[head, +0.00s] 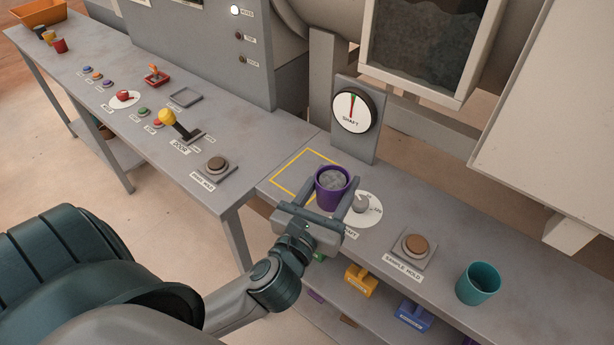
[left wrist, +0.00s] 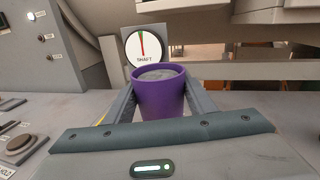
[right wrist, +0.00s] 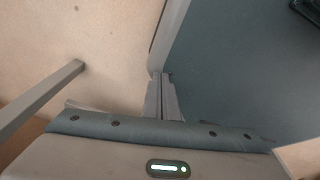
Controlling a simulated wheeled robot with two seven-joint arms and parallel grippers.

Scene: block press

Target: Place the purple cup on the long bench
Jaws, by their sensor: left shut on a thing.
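The purple cup (head: 331,188) is upright with grey material inside. My left gripper (head: 333,194) is shut on it, one finger on each side; the cup also shows between the fingers in the left wrist view (left wrist: 159,95). The cup is at the front right of a yellow outlined square (head: 290,178) on the right-hand bench. I cannot tell whether its base touches the top, as the gripper hides it. The long bench (head: 215,137) runs to the upper left. My right gripper (right wrist: 161,97) shows only in its wrist view, fingers together and empty.
A sample hold button (head: 415,246) and a teal cup (head: 478,284) are further right. The long bench carries a yellow-knobbed door lever (head: 170,118), buttons and an orange bin (head: 35,13).

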